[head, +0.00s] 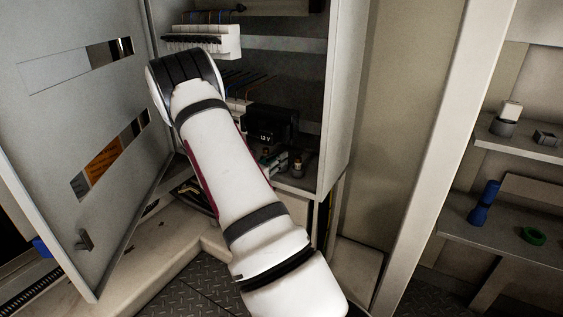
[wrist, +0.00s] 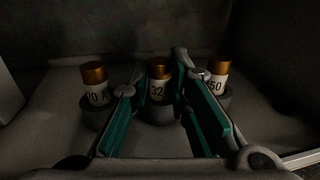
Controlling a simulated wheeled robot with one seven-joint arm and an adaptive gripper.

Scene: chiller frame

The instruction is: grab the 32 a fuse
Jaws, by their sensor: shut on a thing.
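The 32 A fuse (wrist: 158,92) is a small upright cylinder with a copper cap and a white label reading 32, in the middle of the wrist view. It stands in a dark round holder (wrist: 158,111). My gripper (wrist: 160,80) has one teal-padded finger on each side of it and is shut on it. A fuse whose label seems to read 20 A (wrist: 94,85) stands in a holder to the left. A fuse labelled 50 (wrist: 217,78) stands to the right, close beside my right finger.
The open cabinet (head: 340,95) holds a black 12 V box (head: 265,137) and a white terminal strip (head: 202,41) with wires. Its door (head: 75,120) stands open at left. Shelves at right hold a blue object (head: 484,203) and a green ring (head: 533,236).

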